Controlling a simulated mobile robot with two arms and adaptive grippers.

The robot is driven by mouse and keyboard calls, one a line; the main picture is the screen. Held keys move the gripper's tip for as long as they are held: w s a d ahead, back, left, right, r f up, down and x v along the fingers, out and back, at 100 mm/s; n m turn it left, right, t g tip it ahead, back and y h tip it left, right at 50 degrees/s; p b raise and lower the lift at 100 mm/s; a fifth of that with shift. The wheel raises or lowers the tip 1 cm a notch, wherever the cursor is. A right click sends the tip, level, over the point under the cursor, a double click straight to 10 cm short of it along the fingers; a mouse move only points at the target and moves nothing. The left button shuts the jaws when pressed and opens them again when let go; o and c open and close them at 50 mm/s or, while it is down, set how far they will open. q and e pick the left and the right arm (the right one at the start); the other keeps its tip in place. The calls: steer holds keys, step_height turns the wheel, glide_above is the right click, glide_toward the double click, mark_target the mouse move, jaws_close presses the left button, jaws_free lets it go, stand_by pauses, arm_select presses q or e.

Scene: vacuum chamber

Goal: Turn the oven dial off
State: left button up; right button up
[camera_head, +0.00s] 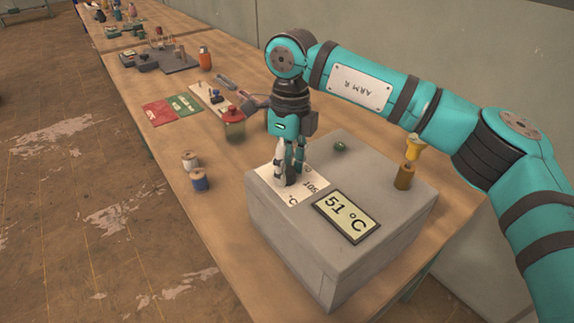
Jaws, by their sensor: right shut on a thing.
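The oven is a grey box (290,241) on the wooden bench. Its display (346,216) reads 51 °C. On its top is a white dial plate (311,190) marked 100 and °C. The dark dial (291,177) sits on this plate, mostly hidden by my right gripper. My right gripper (290,172) points down over the plate, its fingers shut on the dial. My left gripper is not in view.
Two spools (198,180), a red-lidded jar (234,124) and flat red and green items (172,109) lie left. Floor is clear at left.

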mark_target(290, 166)
steer(key=shift+r, duration=0.1)
steer(key=o, duration=1.1)
steer(key=shift+o, duration=0.2)
step_height(290, 166, up, 12)
steer(key=shift+w+d, duration=0.25)
steer(key=shift+w, duration=0.2)
